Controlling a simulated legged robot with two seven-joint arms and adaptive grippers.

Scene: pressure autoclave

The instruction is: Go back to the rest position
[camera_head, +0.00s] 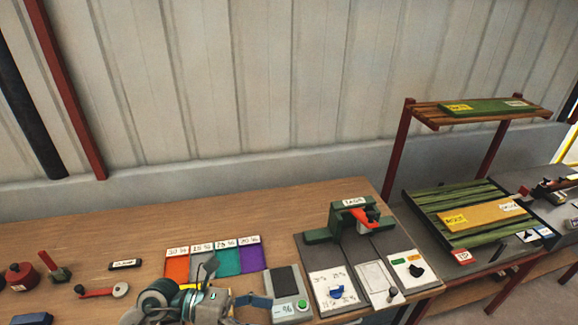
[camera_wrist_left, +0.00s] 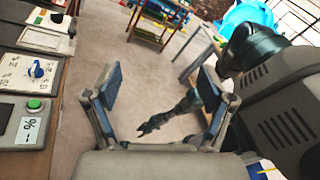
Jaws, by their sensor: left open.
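My left gripper (camera_head: 255,309) is low in the head view, beside the small grey panel with a green button (camera_head: 289,294). The right arm does not show in the head view.
The wooden bench (camera_head: 110,225) carries coloured plates (camera_head: 215,257), a red-handled tool (camera_head: 55,268) and a green press (camera_head: 345,220). A slatted rack (camera_head: 463,215) stands right, under a raised shelf (camera_head: 480,112). In the left wrist view, the bench edge is left and open floor (camera_wrist_left: 95,50) lies beyond.

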